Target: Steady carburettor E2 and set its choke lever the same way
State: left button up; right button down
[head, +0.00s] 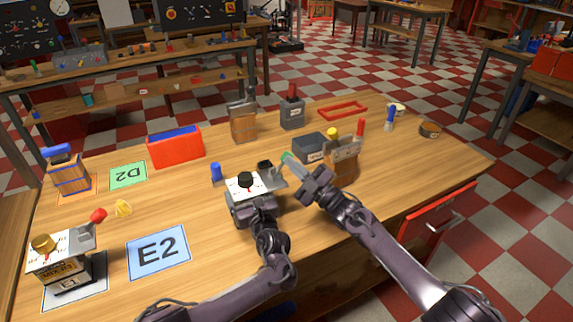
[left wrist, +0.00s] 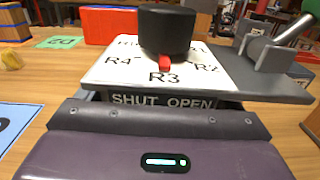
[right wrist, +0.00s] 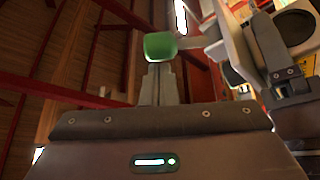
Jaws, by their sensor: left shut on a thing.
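A carburettor (head: 243,187) with a white top, a black knob (left wrist: 167,33) and a "SHUT OPEN" front plate (left wrist: 162,101) stands upright mid-table. The knob's red mark points to R3. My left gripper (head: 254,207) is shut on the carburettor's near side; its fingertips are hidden. The choke lever on the carburettor's right side has a green tip (head: 287,157) and leans up to the right in the left wrist view (left wrist: 300,30). My right gripper (head: 303,172) is at the green tip, its fingers together; the tip shows just beyond them in the right wrist view (right wrist: 160,46). Contact is unclear.
A blue E2 card (head: 158,252) lies bare at front left, with a green D2 card (head: 128,174) behind. Another carburettor with a red-tipped lever (head: 66,262) stands far left. A grey box (head: 310,147) and a yellow-knobbed unit (head: 342,160) stand close to my right gripper.

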jog(key=shift+w+d+f, duration=0.25)
jog(key=shift+d+f, duration=0.25)
jog(key=shift+s, duration=0.1)
dwell(0.6)
jog(key=s+d+f, duration=0.2)
jog(key=s+d, duration=0.4)
jog(key=s, duration=0.3)
jog(key=shift+d, duration=0.35)
pick_arm(q)
jog(key=o, duration=1)
